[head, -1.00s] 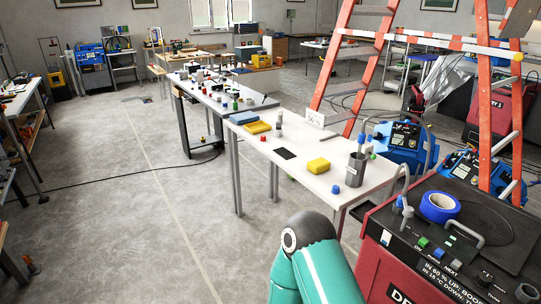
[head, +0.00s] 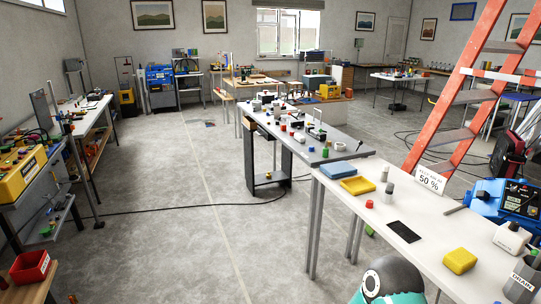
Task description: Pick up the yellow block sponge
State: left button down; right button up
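A yellow block sponge (head: 460,261) lies on the white table (head: 350,207) at the lower right of the head view. It is a small rounded block, with bare tabletop around it. A flat yellow piece (head: 357,185) lies farther back on the same table, beside a flat blue piece (head: 338,170). A teal and dark part of my arm shows at the bottom edge, below and left of the block sponge. Neither gripper is in view.
A black flat pad (head: 404,231) lies left of the block sponge. A white container (head: 511,238) and a grey cylinder marked DRAIN (head: 522,281) stand to its right. An orange ladder (head: 462,90) stands behind the table. The floor to the left is mostly open.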

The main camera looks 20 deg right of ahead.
aim_at(459, 261)
jog(key=z, duration=0.45)
jog(key=i, duration=1.1)
jog(key=z, duration=1.05)
jog(key=i, duration=0.45)
jog(key=z, duration=0.25)
jog(key=k, duration=0.9)
jog(key=z, duration=0.2)
jog(key=i, duration=0.9)
jog(key=u, duration=0.1)
